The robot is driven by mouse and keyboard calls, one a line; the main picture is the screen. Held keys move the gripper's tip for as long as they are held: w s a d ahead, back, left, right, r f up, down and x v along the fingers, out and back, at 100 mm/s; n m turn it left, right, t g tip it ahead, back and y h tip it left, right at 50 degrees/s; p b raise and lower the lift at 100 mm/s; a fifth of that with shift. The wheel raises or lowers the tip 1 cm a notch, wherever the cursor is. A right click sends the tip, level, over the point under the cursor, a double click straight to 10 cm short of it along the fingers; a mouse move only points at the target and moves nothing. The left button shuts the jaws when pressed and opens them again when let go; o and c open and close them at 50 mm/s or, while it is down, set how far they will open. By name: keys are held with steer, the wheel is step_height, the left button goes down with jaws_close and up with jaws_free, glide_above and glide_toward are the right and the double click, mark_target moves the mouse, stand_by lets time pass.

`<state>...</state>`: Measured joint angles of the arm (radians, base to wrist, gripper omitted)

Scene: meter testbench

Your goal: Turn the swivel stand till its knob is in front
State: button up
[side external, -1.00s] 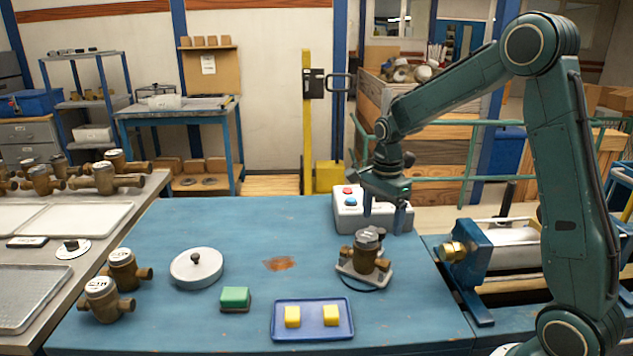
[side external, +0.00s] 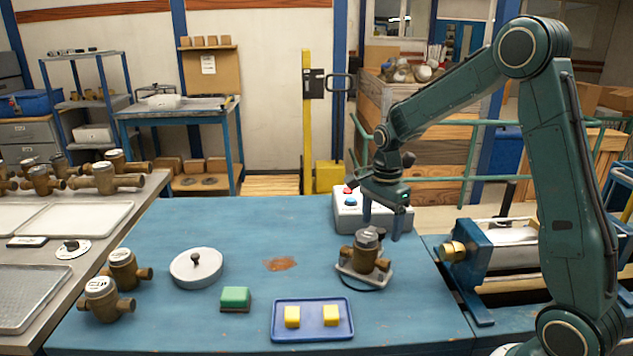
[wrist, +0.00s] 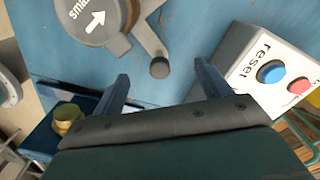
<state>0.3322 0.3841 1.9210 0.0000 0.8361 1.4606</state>
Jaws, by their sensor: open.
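The swivel stand (side external: 347,269) is a grey plate on the blue table, right of the middle. It carries a brass meter with a grey cap (side external: 367,240). In the wrist view the stand's grey arm (wrist: 148,38) reaches out from under the cap, which bears an arrow, and ends in a dark round knob (wrist: 160,68). The knob is not clear in the side view. My gripper (side external: 382,228) is open, with its fingers pointing down just behind and right of the meter. In the wrist view the knob shows between the spread fingers; I cannot tell whether they touch it.
A grey box with blue and red buttons (side external: 345,222) stands close behind my gripper. A blue tray with yellow blocks (side external: 312,335) lies in front of the stand. A brass-ended clamp (side external: 455,252) is right.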

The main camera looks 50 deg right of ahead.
steer(key=shift+f, duration=0.4)
steer(key=shift+c, duration=0.5)
steer(key=c, duration=0.3)
steer(key=shift+c, duration=0.2)
